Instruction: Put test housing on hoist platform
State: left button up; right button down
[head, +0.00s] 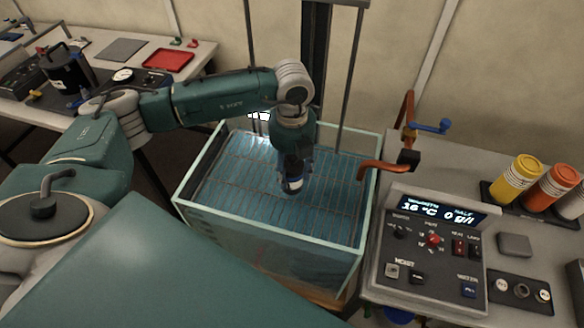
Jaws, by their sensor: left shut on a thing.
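My left gripper (292,168) points straight down over the glass tank (270,250). It is shut on a small dark piece with a white band, which I take to be the test housing (294,184); the fingers hide most of it. The wire grid of the hoist platform (235,185) shows inside the tank, through or under bluish water. The housing appears over the middle of the grid. I cannot tell whether it touches the grid. My right gripper is out of view.
Hoist rods (345,75) rise behind the tank. A control box (425,245) and yellow and orange bottles (515,180) stand at right. A side table holds a red tray (168,60) and a black pot (66,72).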

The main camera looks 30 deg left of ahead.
pick_arm(q)
jog(key=shift+f, duration=0.15)
jog(key=o, duration=1.5)
jog(key=shift+o, duration=0.4)
jog(key=shift+r, duration=0.35)
notch_tip(320, 180, up, 10)
jog(key=b, duration=0.3)
jog(key=shift+d+r, duration=0.1)
jog(key=shift+r, duration=0.15)
jog(key=shift+r+b, duration=0.3)
jog(key=shift+r, duration=0.35)
